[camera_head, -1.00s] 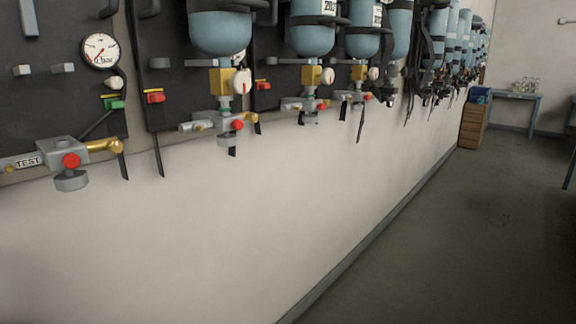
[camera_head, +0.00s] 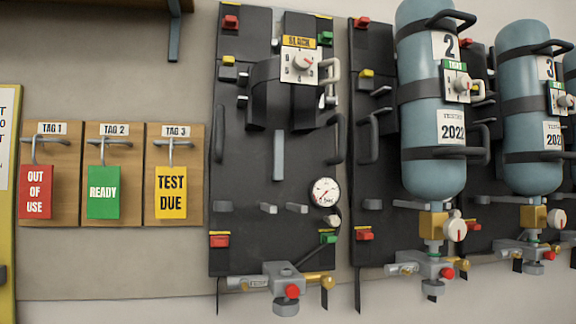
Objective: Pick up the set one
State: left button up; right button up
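The leftmost breathing set (camera_head: 235,170) hangs on the wall in the middle of the view, just left of the set marked 2. It is a black backplate with no blue cylinder, and I can read no set number on it. It has a white dial with a knob (camera_head: 302,63) near the top, a round pressure gauge (camera_head: 323,192) at lower right, side handles, and red, yellow and green clips. A grey valve block (camera_head: 280,281) with a red knob and brass fitting is at its bottom. Neither gripper is in view.
Set 2 with a blue cylinder (camera_head: 430,120) hangs close to the right, then set 3 (camera_head: 530,120). Left are hooks with a red OUT OF USE tag (camera_head: 36,192), a green READY tag (camera_head: 103,192) and a yellow TEST DUE tag (camera_head: 171,192). A yellow-edged board is at far left.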

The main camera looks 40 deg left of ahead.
aim_at(268, 146)
jog(key=i+l+u, duration=0.2)
jog(key=u, duration=1.15)
jog(key=i+l+u, duration=0.1)
jog(key=l+u, duration=0.85)
jog(key=l, duration=0.7)
jog(key=k+l, duration=0.1)
jog(key=l, duration=0.35)
jog(key=l+u, duration=0.1)
jog(key=l, duration=0.35)
jog(key=k, duration=0.05)
